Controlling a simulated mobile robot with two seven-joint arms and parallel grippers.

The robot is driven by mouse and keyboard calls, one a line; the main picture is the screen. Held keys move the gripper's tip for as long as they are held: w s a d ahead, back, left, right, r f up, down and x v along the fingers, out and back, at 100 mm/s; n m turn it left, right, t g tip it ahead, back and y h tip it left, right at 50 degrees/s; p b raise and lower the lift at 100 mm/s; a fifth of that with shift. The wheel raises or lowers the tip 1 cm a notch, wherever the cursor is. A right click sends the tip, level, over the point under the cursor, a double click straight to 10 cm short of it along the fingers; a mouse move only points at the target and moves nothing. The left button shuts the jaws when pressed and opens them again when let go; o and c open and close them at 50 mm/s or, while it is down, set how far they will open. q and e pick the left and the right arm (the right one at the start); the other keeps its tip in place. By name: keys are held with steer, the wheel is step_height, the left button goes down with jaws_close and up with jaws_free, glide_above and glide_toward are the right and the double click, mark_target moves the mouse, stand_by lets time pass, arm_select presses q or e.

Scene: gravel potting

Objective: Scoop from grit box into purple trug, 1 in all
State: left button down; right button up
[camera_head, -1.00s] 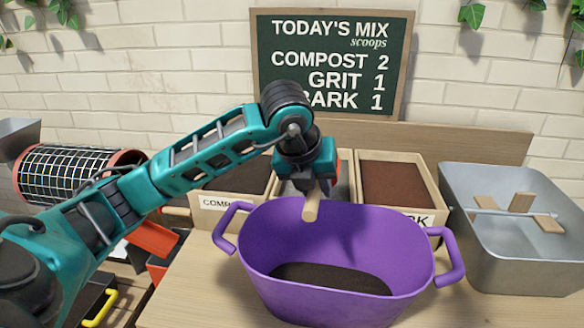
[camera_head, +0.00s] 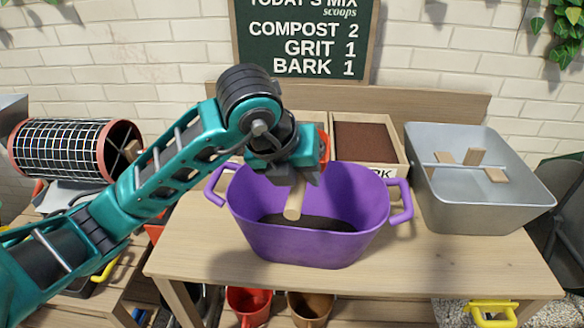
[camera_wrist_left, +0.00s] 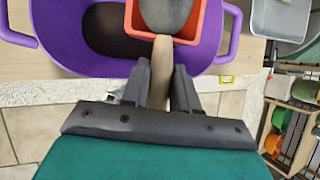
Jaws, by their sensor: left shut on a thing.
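My left gripper (camera_head: 298,178) is shut on the scoop's pale wooden handle (camera_head: 294,202), above the purple trug (camera_head: 310,245). In the left wrist view, the gripper (camera_wrist_left: 160,80) holds the handle, and the red-orange scoop (camera_wrist_left: 195,42) carries a rounded grey heap (camera_wrist_left: 168,12). The scoop appears over the trug, which shows behind it (camera_wrist_left: 62,42). Dark brown material (camera_head: 325,224) lies in the trug's bottom. The grit box is mostly hidden behind my arm; its label does not show. My right gripper is in neither view.
A bark box (camera_head: 397,155) stands behind the trug, and a grey metal tub (camera_head: 480,205) is at right. A mesh drum (camera_head: 65,148) stands at left. Red (camera_head: 248,305) and brown (camera_head: 310,308) pots sit below the bench. The front bench top (camera_head: 210,250) is clear.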

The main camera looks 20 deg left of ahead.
arm_select(q)
steer(key=shift+a+f+n+h, duration=0.15)
steer(key=shift+a+n+h, duration=0.25)
steer(key=shift+h, duration=0.7)
steer(key=f+n+t+h+b, duration=0.1)
steer(key=n+h+b, duration=0.1)
steer(key=h+b, duration=0.1)
steer(key=a+n+t+h+b, duration=0.1)
steer(key=n+t+h+b, duration=0.1)
steer(key=h+b, duration=0.2)
steer(key=a+f+n+t+h+b, duration=0.1)
steer(key=n+t+h+b, duration=0.1)
steer(key=h+b, duration=0.2)
steer(key=shift+s+a+f+b, duration=0.15)
steer(key=shift+f+b, duration=0.2)
steer(key=shift+b, duration=1.25)
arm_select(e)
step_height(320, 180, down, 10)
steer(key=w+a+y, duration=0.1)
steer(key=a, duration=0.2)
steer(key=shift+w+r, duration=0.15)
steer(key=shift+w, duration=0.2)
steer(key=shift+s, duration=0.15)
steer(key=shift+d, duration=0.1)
